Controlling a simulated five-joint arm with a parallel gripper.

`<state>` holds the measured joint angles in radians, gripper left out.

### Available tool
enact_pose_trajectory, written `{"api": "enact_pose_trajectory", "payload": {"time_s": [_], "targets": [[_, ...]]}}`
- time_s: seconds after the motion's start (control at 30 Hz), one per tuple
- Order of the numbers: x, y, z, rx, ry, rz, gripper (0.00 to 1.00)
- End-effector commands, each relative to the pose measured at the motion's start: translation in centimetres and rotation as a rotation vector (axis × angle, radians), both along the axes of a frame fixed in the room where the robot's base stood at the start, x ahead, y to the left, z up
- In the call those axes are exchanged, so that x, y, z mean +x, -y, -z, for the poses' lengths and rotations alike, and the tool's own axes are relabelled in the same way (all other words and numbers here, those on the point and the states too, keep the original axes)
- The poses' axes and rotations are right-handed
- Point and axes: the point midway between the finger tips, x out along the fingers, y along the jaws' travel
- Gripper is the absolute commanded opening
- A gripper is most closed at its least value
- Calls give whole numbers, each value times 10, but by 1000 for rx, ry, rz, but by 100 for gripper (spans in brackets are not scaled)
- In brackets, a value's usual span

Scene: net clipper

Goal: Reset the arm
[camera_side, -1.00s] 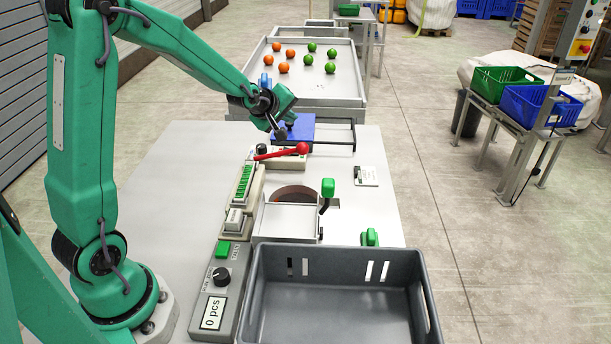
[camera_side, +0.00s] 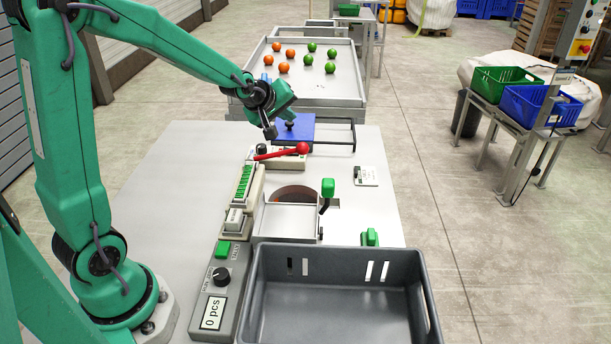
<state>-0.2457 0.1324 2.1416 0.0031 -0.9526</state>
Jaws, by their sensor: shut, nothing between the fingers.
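My green arm (camera_side: 85,180) stands at the left of the grey work table and reaches over toward its far side. My gripper (camera_side: 271,131) is shut and empty. It points down at the far end of the table, just left of the blue plate (camera_side: 302,128) and above the red-handled lever (camera_side: 302,148) in the picture. I cannot tell its exact height above the table.
A grey bin (camera_side: 335,295) stands at the near edge. A control box with a counter (camera_side: 212,313), a white tray (camera_side: 288,218) and a green-knobbed lever (camera_side: 327,188) occupy the table. Behind is a tray (camera_side: 349,92) with orange and green balls. The table's left part is clear.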

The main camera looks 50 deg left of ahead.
Motion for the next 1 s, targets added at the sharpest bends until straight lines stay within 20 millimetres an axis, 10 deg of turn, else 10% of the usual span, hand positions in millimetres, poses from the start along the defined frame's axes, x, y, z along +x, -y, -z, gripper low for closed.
{"api": "enact_pose_trajectory", "payload": {"time_s": [0.5,1.0], "targets": [[-105,70,-51,258,-206,397,0],[-222,113,-60,486,-369,818,0]]}}
